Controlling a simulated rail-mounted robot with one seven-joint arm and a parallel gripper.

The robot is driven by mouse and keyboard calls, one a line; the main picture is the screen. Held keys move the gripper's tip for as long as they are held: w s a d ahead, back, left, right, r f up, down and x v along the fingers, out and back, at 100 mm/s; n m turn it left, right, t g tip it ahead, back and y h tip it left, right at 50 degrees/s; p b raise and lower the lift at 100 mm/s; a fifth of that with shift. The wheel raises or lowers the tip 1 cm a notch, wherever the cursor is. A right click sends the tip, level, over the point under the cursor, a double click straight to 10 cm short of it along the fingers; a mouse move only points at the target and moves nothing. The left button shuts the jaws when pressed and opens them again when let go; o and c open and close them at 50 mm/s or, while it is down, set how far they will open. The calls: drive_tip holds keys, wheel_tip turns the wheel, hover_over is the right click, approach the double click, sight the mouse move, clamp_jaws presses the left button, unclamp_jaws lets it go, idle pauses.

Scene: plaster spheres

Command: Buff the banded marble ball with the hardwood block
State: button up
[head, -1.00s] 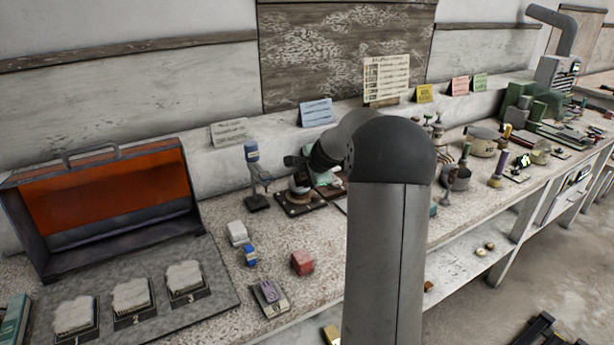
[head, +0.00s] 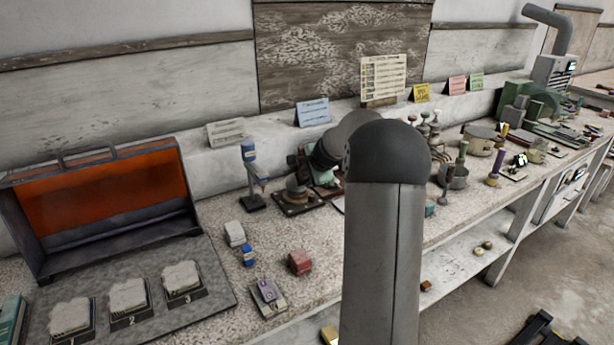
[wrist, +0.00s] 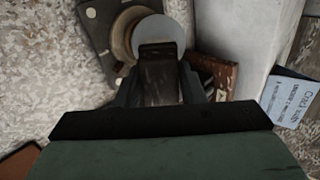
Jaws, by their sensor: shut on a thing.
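In the wrist view my gripper (wrist: 160,78) is shut on a dark brown block, the hardwood block (wrist: 160,82). The block's far end overlaps the near edge of a pale grey round ball (wrist: 174,32); I cannot tell whether they touch. The ball sits in a brownish ring (wrist: 122,38) on a dark square base. In the head view the ball (head: 296,184) shows as a dark grey dome on its stand (head: 298,203). No bands can be made out on it. My gripper (head: 322,174) is just right of it there, mostly hidden behind my arm.
A small blue-topped stand (head: 250,176) is left of the ball. A red block (head: 300,262), a white block (head: 234,233) and a blue-capped bottle (head: 247,256) lie in front. An orange-lined open case (head: 105,195) is at left. Bare speckled bench (head: 335,240) lies between.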

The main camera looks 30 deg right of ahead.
sight(294, 181)
drive_tip(key=shift+w+a, duration=0.15)
drive_tip(key=shift+a, duration=0.75)
drive_tip(key=shift+w+a, duration=0.1)
drive_tip(key=shift+a, duration=0.8)
drive_tip(key=shift+s+d+f+b, duration=0.1)
drive_tip(key=shift+s+d+b, duration=0.05)
drive_tip(key=shift+d, duration=0.8)
drive_tip(key=shift+s+d+b, duration=0.1)
drive_tip(key=shift+d+b, duration=0.05)
drive_tip(key=shift+d, duration=0.75)
drive_tip(key=shift+w+a, duration=0.15)
drive_tip(key=shift+a, duration=0.8)
drive_tip(key=shift+w+a, duration=0.1)
drive_tip(key=shift+a, duration=0.8)
drive_tip(key=shift+d, duration=0.1)
drive_tip(key=shift+s+d+r, duration=0.55)
drive_tip(key=shift+d+r, duration=0.05)
drive_tip(key=shift+d, duration=0.25)
drive_tip(key=shift+v, duration=1.3)
